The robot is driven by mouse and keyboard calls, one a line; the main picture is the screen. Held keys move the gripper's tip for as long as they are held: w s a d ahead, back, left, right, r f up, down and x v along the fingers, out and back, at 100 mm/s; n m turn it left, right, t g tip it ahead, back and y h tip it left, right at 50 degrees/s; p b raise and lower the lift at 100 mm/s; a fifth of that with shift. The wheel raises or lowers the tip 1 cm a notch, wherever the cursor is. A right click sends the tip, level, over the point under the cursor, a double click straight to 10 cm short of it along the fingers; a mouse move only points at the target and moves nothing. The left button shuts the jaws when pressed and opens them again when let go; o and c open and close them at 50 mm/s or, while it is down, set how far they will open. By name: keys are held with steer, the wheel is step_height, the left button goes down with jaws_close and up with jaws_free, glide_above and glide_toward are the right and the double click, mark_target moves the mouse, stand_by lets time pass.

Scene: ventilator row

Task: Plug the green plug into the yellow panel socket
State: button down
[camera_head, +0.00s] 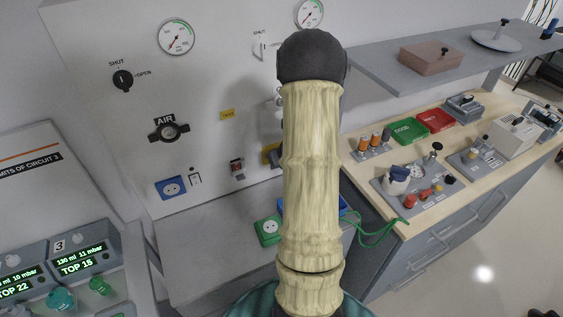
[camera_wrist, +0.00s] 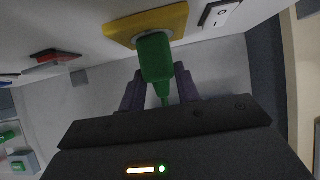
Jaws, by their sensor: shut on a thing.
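The green plug (camera_wrist: 155,57) is between the two fingers of my gripper (camera_wrist: 158,92), which is shut on it. The plug's front end overlaps the yellow panel socket (camera_wrist: 172,17) in the wrist view; I cannot tell whether it touches or sits inside. A green cable runs back from the plug between the fingers. In the head view only the left edge of the yellow socket (camera_head: 268,154) shows beside my arm. My arm hides the gripper and the plug there.
A rocker switch (camera_wrist: 220,13) is beside the yellow socket. A blue socket (camera_head: 171,188) is on the panel further left. A green socket box (camera_head: 268,230) stands on the ledge below. Loose green cable (camera_head: 378,231) hangs at the right bench, which holds several items. A shelf (camera_head: 385,75) juts out at right.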

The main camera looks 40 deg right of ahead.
steer(key=shift+w+r, duration=0.15)
steer(key=c, duration=0.9)
jaws_free()
steer(key=p+v, duration=0.6)
steer(key=v, duration=1.1)
steer(key=shift+s, duration=0.2)
